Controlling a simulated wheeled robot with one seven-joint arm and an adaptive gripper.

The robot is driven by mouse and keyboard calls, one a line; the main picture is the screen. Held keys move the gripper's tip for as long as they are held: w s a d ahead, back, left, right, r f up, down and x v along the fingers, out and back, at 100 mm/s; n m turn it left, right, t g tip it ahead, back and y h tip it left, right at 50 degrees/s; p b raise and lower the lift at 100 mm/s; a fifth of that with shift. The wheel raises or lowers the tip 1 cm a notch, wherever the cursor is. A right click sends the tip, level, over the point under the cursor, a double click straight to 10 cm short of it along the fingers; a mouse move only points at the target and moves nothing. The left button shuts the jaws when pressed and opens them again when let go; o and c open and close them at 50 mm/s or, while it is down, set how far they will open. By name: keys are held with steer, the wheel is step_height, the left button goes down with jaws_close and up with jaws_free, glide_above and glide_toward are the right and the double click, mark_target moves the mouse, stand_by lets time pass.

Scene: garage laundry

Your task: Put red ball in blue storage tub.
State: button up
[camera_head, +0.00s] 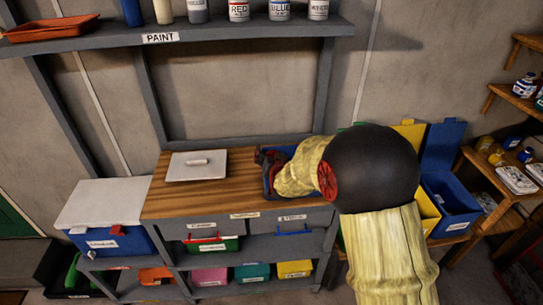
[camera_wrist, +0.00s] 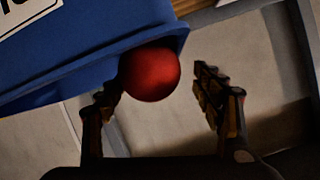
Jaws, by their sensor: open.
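In the wrist view a red ball (camera_wrist: 150,76) shows between my gripper's (camera_wrist: 160,100) two fingers, at the edge of a blue tub (camera_wrist: 100,50). The gripper is open. The left finger is close to the ball and the right finger stands apart from it. I cannot tell whether the ball touches the tub. The tub fills the upper left and carries a white label. In the head view my arm reaches to a blue container (camera_head: 268,183) on the wooden worktop; the gripper's fingers and the ball are hard to make out there.
A white lid with a handle (camera_head: 196,165) lies on the wooden worktop (camera_head: 185,203). A blue bin with a white lid (camera_head: 112,243) stands at left, and an open blue bin (camera_head: 452,207) at right. Several coloured bins sit below. A paint shelf (camera_head: 190,34) runs above.

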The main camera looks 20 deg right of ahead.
steer(key=shift+r, duration=0.1)
steer(key=shift+r+p, duration=0.25)
steer(key=shift+p, duration=0.15)
steer(key=shift+s+r, duration=0.2)
steer(key=shift+r, duration=0.05)
steer(key=p+v, duration=0.2)
steer(key=v, duration=1)
steer(key=s+a+f+n+g+y, duration=0.2)
steer(key=s+a+f+g, duration=0.15)
steer(key=s, duration=0.25)
steer(key=s+a+f+n+g+y, duration=0.1)
steer(key=s+a+f+g, duration=0.15)
steer(key=s+f, duration=0.3)
steer(key=s+a+r+n+g, duration=0.1)
steer(key=s+a+r+n, duration=0.1)
steer(key=s+r, duration=1.6)
steer(key=shift+s+a+r+n+g, duration=0.3)
steer(key=shift+s+a+n+g, duration=0.1)
steer(key=shift+s+n, duration=0.3)
